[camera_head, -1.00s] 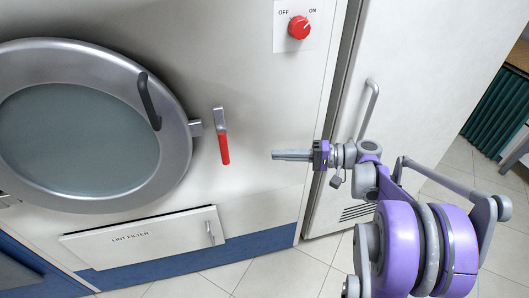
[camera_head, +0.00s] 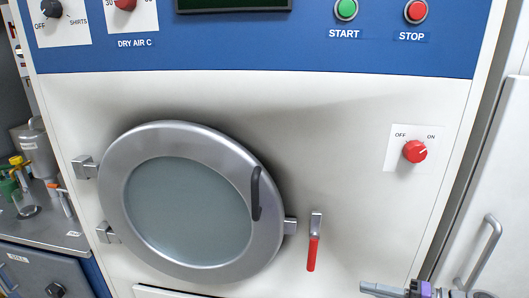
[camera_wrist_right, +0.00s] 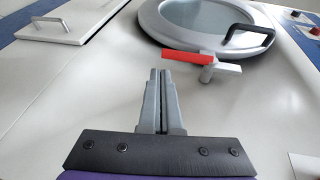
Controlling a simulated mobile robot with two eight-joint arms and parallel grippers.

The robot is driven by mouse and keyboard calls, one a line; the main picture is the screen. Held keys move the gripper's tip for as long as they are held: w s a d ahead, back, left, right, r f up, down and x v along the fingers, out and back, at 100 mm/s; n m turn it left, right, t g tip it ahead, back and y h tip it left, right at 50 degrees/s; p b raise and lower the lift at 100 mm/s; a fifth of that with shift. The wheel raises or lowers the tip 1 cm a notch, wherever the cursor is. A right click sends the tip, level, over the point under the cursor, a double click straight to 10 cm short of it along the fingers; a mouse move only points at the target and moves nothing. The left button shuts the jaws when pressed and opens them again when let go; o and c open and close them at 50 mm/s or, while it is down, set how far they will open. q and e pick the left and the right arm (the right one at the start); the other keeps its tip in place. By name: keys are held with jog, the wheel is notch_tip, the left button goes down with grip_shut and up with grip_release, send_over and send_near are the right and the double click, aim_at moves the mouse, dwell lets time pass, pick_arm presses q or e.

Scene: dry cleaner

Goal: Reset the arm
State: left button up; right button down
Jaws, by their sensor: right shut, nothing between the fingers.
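My right gripper (camera_head: 378,289) shows at the bottom right edge of the head view, with most of its arm out of the frame. In the right wrist view its two grey fingers (camera_wrist_right: 161,85) are together and hold nothing. The fingers point towards the machine's front, near a lever with a red handle (camera_wrist_right: 188,57). I cannot tell from these views whether they touch anything, but the head view shows the gripper below and to the right of the red-handled lever (camera_head: 312,250). My left gripper is in neither view.
The machine's round door (camera_head: 122,200) is closed, with a dark handle (camera_head: 256,193). A red OFF/ON knob (camera_head: 415,151), green START button (camera_head: 346,9) and red STOP button (camera_head: 416,11) are on the front. A door handle (camera_head: 484,252) is at right. A counter with bottles (camera_head: 30,198) is at left.

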jog(key=s+a+f+n+g+h, duration=0.1)
jog(key=s+a+f+g+h, duration=0.15)
jog(key=s+a+f, duration=0.35)
jog(key=s+a+f+n+g+h, duration=0.1)
jog(key=s+a+f+g+h, duration=0.15)
jog(key=a, duration=0.45)
jog(key=s+f+n+t+h, duration=0.1)
jog(key=s+f+n+h, duration=0.45)
jog(key=s+h, duration=0.4)
pick_arm(q)
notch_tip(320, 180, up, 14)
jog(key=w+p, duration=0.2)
jog(key=p, duration=1)
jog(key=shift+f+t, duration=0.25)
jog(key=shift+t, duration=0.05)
pick_arm(e)
notch_tip(320, 180, up, 14)
jog(key=d+y, duration=0.1)
jog(key=shift+w+f+m+t, duration=0.25)
jog(key=shift+w+m+t, duration=0.05)
jog(key=shift+w+m, duration=0.15)
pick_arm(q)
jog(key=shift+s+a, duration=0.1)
pick_arm(e)
jog(key=shift+s+d+y, duration=0.1)
jog(key=shift+s+y, duration=0.05)
jog(key=shift+y, duration=0.1)
